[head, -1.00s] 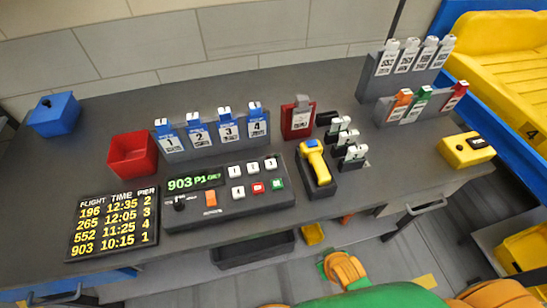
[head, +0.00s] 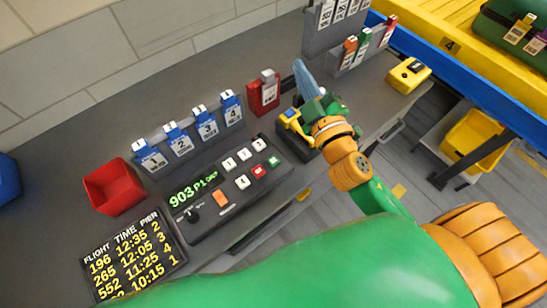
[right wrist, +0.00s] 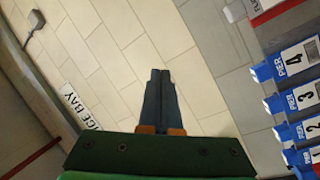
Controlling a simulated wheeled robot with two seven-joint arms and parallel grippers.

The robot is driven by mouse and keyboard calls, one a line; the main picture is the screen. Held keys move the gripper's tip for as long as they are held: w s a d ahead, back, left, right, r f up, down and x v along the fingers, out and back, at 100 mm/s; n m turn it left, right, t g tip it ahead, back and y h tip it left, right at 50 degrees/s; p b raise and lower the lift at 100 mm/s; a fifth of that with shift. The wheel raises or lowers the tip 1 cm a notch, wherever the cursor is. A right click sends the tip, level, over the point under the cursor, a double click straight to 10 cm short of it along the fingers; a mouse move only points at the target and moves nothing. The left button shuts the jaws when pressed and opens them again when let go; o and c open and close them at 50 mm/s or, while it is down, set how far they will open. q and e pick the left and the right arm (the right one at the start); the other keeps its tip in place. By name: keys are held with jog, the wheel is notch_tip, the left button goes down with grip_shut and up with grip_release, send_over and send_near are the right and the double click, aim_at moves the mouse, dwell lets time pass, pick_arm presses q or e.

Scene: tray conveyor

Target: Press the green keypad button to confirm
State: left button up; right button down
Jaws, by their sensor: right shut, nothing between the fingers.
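The keypad console (head: 228,190) lies on the counter with a lit display (head: 193,189) reading 903 P1. Its green button (head: 275,161) is at the right end, beside a red button (head: 259,171), and is uncovered. My right gripper (head: 300,68) is beyond and right of the green button, over the scanner area, apart from the keypad. Its blue-grey fingers are shut and empty; they also show closed together in the right wrist view (right wrist: 160,76), where the keypad does not show. My left gripper is not in view.
A yellow scanner (head: 294,122) is partly hidden by my right wrist. A red tag holder (head: 263,93) stands near the fingers, and blue pier tags (head: 191,136) stand behind the keypad. A red bin (head: 113,186) and flight board (head: 133,257) are at left.

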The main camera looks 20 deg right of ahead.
jog(key=s+a+r+n+g+y, duration=0.2)
jog(key=a+n+g+y, duration=0.1)
jog(key=a+n+y, duration=0.5)
jog(key=s+a+r+n+g+y, duration=0.15)
jog(key=a+n+y, duration=0.4)
jog(key=n, duration=0.55)
jog(key=n+g+h, duration=0.7)
jog(key=n+g, duration=0.2)
jog(key=g, duration=0.1)
send_over(277, 162)
notch_tip(277, 162, down, 15)
jog(key=shift+y, duration=0.25)
notch_tip(277, 162, down, 9)
jog(key=b, duration=0.7)
jog(key=shift+r, duration=0.15)
